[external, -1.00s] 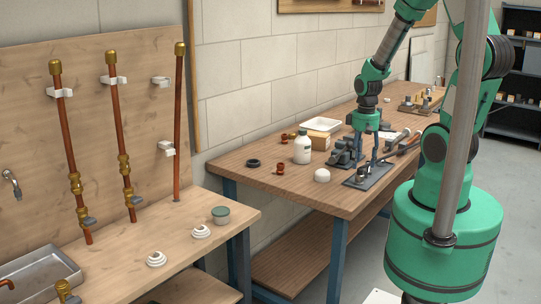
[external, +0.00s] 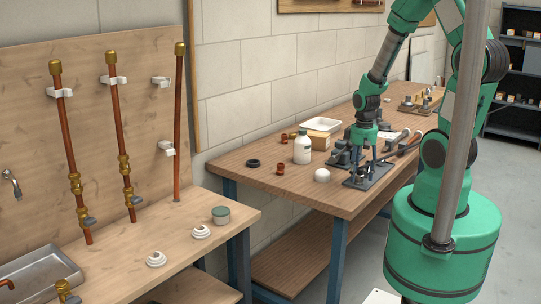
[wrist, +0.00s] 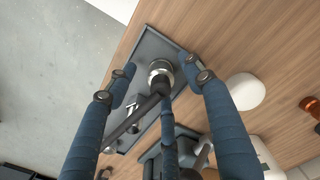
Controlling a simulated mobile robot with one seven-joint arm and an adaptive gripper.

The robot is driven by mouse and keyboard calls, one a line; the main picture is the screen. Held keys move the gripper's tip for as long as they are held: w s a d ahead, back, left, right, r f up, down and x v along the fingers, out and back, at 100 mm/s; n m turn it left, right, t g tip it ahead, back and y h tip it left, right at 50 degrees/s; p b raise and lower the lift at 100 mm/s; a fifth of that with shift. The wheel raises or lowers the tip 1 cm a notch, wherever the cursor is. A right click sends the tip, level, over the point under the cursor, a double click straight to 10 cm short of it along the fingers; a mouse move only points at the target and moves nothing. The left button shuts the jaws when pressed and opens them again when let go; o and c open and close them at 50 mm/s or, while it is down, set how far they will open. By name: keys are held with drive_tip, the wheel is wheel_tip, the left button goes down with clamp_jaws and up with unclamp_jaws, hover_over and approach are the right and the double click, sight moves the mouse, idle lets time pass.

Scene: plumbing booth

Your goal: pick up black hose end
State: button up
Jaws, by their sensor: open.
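In the wrist view, a dark tube that looks like the black hose (wrist: 137,118) runs slantwise up to a round metal fitting (wrist: 161,68) on a grey plate (wrist: 148,42). The hose's upper end lies close to that fitting; I cannot tell whether they are joined. My gripper (wrist: 160,76) has its blue fingers spread on both sides of the fitting and hose end, with the third finger below. It holds nothing. In the external view, my gripper (external: 366,168) points down above the grey plate (external: 372,180) on the far bench, and its fingers hide the hose end.
On the bench (external: 250,180) stand a white bottle (external: 302,150), a white dome (external: 322,175), copper fittings (external: 280,169), a black ring (external: 253,163) and a white tray (external: 320,125). A grey vise-like tool (external: 341,154) is close beside my gripper.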

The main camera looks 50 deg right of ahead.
drive_tip(key=shift+f, duration=0.4)
clamp_jaws()
drive_tip(key=shift+r, duration=0.2)
idle(0.3)
drive_tip(key=shift+r+p, duration=0.3)
drive_tip(key=shift+r, duration=0.3)
wheel_tip(320, 180, up, 2)
drive_tip(key=shift+r+p, duration=0.15)
drive_tip(key=shift+p, duration=0.25)
drive_tip(key=s+a+r+p, duration=0.1)
drive_tip(key=s+a, duration=0.5)
drive_tip(key=s, duration=0.8)
drive_tip(key=shift+s+p, duration=0.4)
drive_tip(key=shift+p, duration=0.35)
drive_tip(key=shift+a+r, duration=0.1)
